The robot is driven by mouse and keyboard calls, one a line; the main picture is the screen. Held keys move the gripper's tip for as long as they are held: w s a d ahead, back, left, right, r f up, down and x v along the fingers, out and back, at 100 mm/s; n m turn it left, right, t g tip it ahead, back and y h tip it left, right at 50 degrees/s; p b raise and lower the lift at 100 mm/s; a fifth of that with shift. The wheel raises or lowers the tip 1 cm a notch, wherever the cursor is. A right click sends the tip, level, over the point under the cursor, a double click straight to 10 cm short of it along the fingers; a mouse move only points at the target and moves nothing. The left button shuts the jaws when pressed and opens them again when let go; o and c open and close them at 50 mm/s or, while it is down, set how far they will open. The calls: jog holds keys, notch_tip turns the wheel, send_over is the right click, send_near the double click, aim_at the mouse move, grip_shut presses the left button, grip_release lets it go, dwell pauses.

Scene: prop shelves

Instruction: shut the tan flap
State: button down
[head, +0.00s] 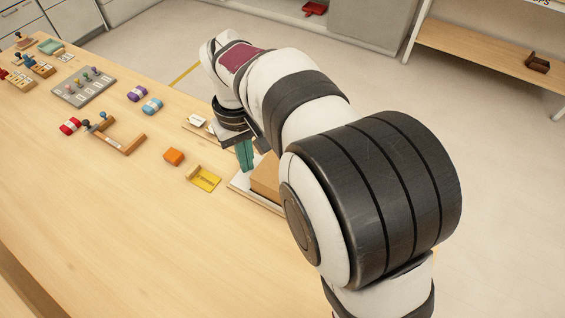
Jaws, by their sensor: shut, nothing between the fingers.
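A tan box-like thing (266,178) stands on a white base (237,183), mostly hidden behind my arm. I cannot tell which part of it is the flap, or whether the flap is open or shut. My gripper (246,165) has teal fingers pointing down, shut and empty. It is at the back left side of the tan thing, close to it in the picture. I cannot tell whether they touch.
A yellow card with a small wooden block (205,180) and an orange block (174,157) lie to the left. A wooden bracket (128,148), blue (152,106) and purple (137,93) pieces, and a grey pegged board (84,87) are farther off. The front table is clear.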

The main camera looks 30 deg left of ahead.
dwell(0.7)
jog(key=w+d+r+m, duration=0.1)
jog(key=d+r+m, duration=0.15)
jog(key=d, duration=0.45)
jog(key=w+d+r+m, duration=0.1)
jog(key=d+r+m, duration=0.15)
jog(key=d, duration=0.35)
jog(key=s+d+f+m+y, duration=0.1)
jog(key=s+d+m, duration=0.5)
jog(key=d, duration=0.3)
jog(key=s+d+f+m, duration=0.2)
jog(key=s+d+m, duration=0.4)
jog(key=s+d, duration=0.2)
jog(key=shift+s+d+m+y, duration=0.3)
jog(key=shift+d+y, duration=0.1)
jog(key=shift+d, duration=0.5)
jog(key=shift+w, duration=0.1)
